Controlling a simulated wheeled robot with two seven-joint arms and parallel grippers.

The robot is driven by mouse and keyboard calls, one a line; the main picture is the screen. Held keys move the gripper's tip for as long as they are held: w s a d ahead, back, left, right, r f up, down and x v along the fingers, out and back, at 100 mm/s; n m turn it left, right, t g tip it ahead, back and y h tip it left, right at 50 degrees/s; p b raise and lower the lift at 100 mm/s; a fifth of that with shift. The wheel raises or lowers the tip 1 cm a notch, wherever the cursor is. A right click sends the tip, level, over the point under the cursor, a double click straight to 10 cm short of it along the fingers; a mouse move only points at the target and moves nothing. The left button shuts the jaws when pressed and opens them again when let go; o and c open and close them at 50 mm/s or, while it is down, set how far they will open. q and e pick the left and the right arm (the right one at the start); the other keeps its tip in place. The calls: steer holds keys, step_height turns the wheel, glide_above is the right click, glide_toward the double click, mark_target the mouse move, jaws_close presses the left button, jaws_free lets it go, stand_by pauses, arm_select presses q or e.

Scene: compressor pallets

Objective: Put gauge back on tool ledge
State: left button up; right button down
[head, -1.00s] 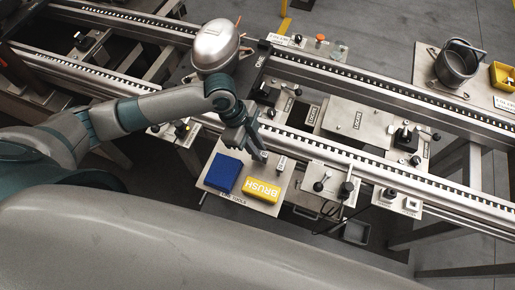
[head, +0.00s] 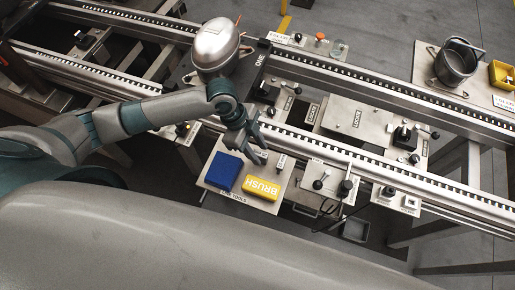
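The tool ledge (head: 213,184) is a pale plate with a line-tools label on its front edge, below the rail in the head view. A blue block (head: 224,171) and a yellow brush block (head: 262,188) lie on it. A small pale piece with dark marking (head: 281,162) is at its right back; I cannot tell whether it is the gauge or a label. My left gripper (head: 259,158) is just above the back of the ledge, left of that piece, with its fingers spread. I cannot make out a gauge between them. My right gripper is not in view.
A silver domed compressor (head: 216,45) stands on the conveyor behind my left arm. The conveyor rail (head: 330,147) runs just behind the ledge. A plate with black knobs (head: 327,182) is close on the right. A grey pot (head: 456,62) and a yellow bin (head: 502,76) are far right.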

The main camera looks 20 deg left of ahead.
arm_select(q)
steer(key=shift+r, duration=0.15)
steer(key=shift+a+r, duration=0.1)
steer(key=shift+r, duration=0.1)
steer(key=b+v, duration=0.2)
steer(key=v, duration=0.9)
steer(key=shift+r+b, duration=0.2)
steer(key=shift+b, duration=0.2)
steer(key=shift+a, duration=0.1)
